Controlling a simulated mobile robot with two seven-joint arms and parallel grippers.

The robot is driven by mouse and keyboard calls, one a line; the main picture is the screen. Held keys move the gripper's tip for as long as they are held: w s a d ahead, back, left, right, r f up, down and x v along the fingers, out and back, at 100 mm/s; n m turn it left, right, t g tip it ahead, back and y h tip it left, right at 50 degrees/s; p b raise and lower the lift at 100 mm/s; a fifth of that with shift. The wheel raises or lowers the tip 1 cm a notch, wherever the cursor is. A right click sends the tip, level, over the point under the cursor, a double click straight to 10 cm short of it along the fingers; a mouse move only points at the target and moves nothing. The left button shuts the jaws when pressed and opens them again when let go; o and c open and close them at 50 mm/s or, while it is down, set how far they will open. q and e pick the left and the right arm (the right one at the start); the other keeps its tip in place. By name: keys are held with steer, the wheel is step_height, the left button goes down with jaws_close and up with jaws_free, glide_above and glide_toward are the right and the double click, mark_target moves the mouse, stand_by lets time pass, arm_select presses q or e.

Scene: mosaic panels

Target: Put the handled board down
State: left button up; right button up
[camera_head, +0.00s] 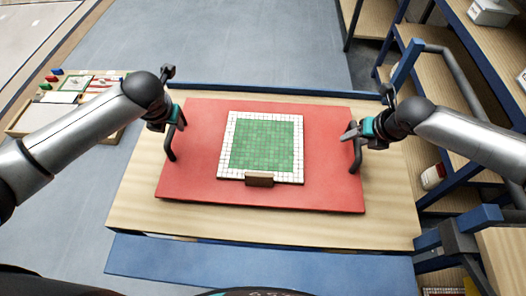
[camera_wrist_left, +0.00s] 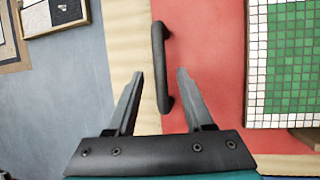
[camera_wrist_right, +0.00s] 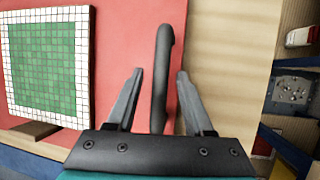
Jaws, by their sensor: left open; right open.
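The handled board is a red panel (camera_head: 190,185) lying flat on the wooden table, with a dark handle at each side. My left gripper (camera_head: 172,120) is open at the left handle (camera_wrist_left: 160,65); in the left wrist view the handle stands between the two spread fingers (camera_wrist_left: 160,80), apart from them. My right gripper (camera_head: 352,134) is open at the right handle (camera_wrist_right: 161,75); in the right wrist view the handle passes between its spread fingers (camera_wrist_right: 160,78). A green mosaic with a white tile border (camera_head: 262,146) lies on the board, with a brown block (camera_head: 259,180) at its front edge.
The wooden table (camera_head: 140,212) shows bare strips around the board. A blue rail (camera_head: 240,90) runs along its back edge. A side table (camera_head: 35,120) with small coloured pieces stands at left. Shelving with blue posts (camera_head: 405,62) stands close at right.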

steer(key=shift+r, duration=0.15)
arm_select(q)
steer(key=v, duration=0.8)
arm_select(e)
steer(key=v, duration=1.2)
arm_select(q)
steer(key=shift+s+r, duration=0.1)
steer(key=shift+r, duration=0.05)
